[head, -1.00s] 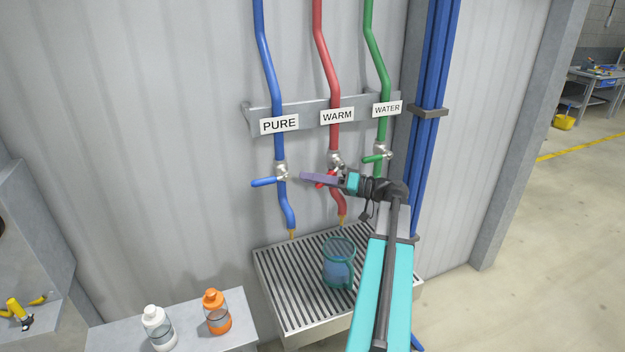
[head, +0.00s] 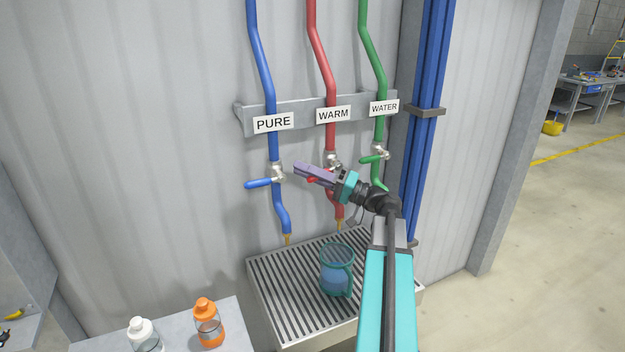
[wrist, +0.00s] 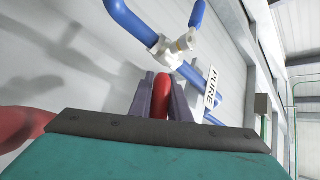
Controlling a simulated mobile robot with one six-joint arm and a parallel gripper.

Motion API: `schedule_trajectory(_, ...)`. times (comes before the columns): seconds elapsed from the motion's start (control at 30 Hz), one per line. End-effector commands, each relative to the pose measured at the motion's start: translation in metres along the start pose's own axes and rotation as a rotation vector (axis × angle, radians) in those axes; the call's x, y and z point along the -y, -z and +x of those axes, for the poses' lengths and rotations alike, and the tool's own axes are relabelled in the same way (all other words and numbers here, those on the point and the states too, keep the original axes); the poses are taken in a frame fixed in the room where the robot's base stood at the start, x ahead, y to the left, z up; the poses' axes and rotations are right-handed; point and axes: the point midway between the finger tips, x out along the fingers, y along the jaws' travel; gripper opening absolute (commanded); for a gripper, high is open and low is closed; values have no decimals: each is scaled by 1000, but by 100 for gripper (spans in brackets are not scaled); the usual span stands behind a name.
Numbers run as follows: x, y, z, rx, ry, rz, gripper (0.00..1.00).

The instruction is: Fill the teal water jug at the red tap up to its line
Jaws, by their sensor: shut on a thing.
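The red tap (head: 334,161), on the pipe labelled WARM, has a red lever handle (wrist: 161,97). In the wrist view my gripper (wrist: 163,78) is shut on this handle, one finger on each side. In the head view my gripper (head: 299,167) reaches across the front of the tap from the right, fingers pointing left and slightly up, hiding part of the lever. The teal jug (head: 337,270) stands upright on the drain grate below the red pipe's brass outlet (head: 340,225). Bluish water shows in its lower part. I cannot make out its fill line or a stream.
A blue PURE tap (head: 277,173) is left of the red one, a green WATER tap (head: 380,154) right. The slatted grate (head: 290,300) is clear left of the jug. White (head: 143,336) and orange (head: 208,322) bottles stand on a lower-left bench. Blue pipes (head: 425,80) rise at right.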

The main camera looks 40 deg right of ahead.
Motion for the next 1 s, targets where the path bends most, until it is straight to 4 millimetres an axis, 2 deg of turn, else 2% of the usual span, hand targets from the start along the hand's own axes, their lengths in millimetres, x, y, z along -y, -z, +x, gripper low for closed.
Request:
schedule_trajectory(0.5,18,8,12,-136,134,169,0)
schedule_trajectory(1.0,21,9,14,-145,149,187,0)
